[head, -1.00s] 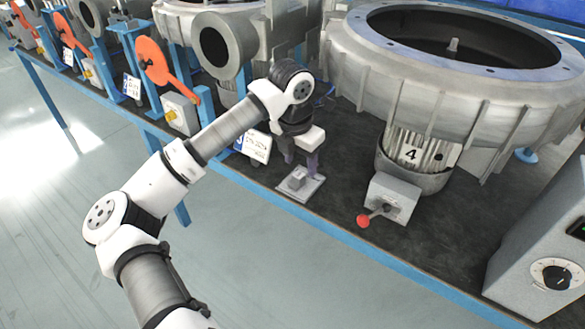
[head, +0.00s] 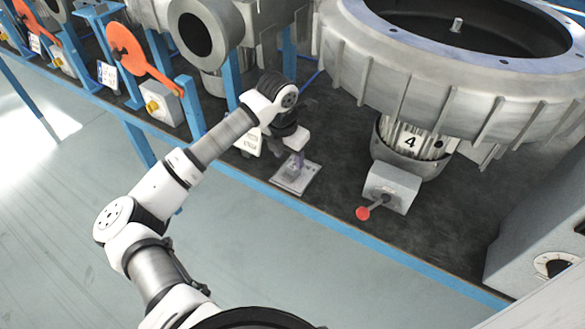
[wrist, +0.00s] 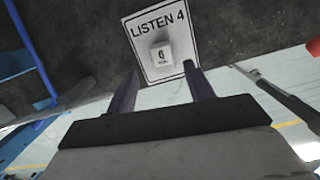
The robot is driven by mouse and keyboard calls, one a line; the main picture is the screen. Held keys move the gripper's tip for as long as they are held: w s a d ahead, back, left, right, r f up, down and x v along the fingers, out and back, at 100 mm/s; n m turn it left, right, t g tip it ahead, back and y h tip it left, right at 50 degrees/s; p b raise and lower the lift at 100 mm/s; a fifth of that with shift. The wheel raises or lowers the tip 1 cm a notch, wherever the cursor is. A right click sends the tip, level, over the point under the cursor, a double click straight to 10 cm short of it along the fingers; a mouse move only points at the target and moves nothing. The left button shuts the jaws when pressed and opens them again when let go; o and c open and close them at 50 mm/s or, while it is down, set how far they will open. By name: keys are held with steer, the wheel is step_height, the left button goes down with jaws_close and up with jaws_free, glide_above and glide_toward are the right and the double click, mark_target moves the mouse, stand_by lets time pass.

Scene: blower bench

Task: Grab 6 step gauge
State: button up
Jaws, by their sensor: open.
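The 6 step gauge (wrist: 161,54) is a small pale block marked "6", with smaller print I cannot read. It sits on a white plate (wrist: 181,19) labelled "LISTEN 4", near the bench's front edge in the head view (head: 310,172). My gripper (wrist: 161,71) is open, with its two dark purple fingers apart. In the wrist view the gauge appears just beyond the fingertips, roughly centred between them. In the head view my gripper (head: 297,163) is over the plate and partly hides the gauge. I cannot tell the exact height gap.
A grey box with a red-knobbed lever (head: 392,187) stands right of the plate, below a large blower (head: 430,75) marked "4". A small sign (head: 247,144) and a blue post (head: 232,92) stand to the left. Dark bench top between plate and lever box is clear.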

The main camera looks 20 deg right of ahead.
mark_target(291, 167)
steer(key=f, duration=0.1)
steer(key=f+p, duration=0.1)
steer(key=f, duration=0.1)
steer(key=f+p, duration=0.1)
steer(key=shift+d+f, duration=0.15)
steer(key=shift+d, duration=0.2)
steer(key=shift+f, duration=0.55)
jaws_close()
